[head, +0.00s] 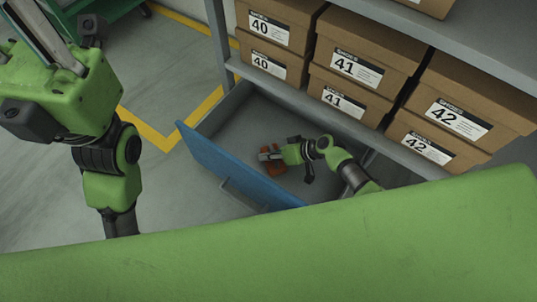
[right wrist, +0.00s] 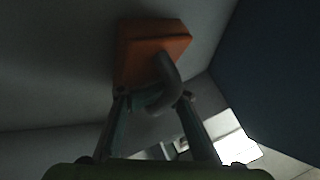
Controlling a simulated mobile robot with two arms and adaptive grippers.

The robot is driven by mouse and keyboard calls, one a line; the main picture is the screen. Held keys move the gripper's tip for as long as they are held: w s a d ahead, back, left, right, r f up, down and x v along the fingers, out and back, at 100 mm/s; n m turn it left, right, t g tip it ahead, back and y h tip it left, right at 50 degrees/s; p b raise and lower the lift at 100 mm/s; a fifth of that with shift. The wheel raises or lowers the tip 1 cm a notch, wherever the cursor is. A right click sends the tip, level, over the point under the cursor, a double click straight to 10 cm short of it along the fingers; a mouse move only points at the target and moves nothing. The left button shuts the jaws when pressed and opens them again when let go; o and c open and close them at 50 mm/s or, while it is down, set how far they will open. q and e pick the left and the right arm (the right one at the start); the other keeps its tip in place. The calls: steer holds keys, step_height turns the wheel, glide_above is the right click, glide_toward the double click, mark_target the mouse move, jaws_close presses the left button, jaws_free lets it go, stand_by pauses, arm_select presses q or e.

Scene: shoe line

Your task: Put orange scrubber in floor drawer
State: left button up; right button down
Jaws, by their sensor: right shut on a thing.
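The orange scrubber (head: 280,168) is inside the open floor drawer, partly hidden behind my right gripper (head: 268,155). In the right wrist view the scrubber (right wrist: 140,52) is an orange block with a curved grey handle. My right gripper (right wrist: 152,100) is shut on that handle. The block appears close to a grey drawer surface; I cannot tell whether it touches. The floor drawer (head: 235,165) has a blue front and grey inside, and is pulled out under the shelf. My left gripper (head: 45,40) is raised at the upper left, away from the drawer, its fingertips cut off or unclear.
Shoe boxes marked 40, 41 and 42 (head: 360,70) stand on the grey shelf (head: 320,112) just above the drawer, close over my right arm. Yellow tape (head: 150,135) marks the floor left of the drawer. The grey floor (head: 60,205) there is clear.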

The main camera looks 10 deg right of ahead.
steer(key=shift+f, duration=0.35)
steer(key=c, duration=1.7)
jaws_free()
steer(key=shift+o, duration=0.6)
steer(key=shift+s+d+f, duration=0.1)
steer(key=shift+s, duration=0.1)
steer(key=shift+s+d, duration=0.1)
steer(key=shift+d, duration=0.2)
steer(key=v, duration=0.6)
steer(key=shift+w+r, duration=0.2)
steer(key=shift+r, duration=0.35)
steer(key=shift+s+d+r, duration=0.15)
steer(key=shift+d+r, duration=0.05)
steer(key=shift+r, duration=0.25)
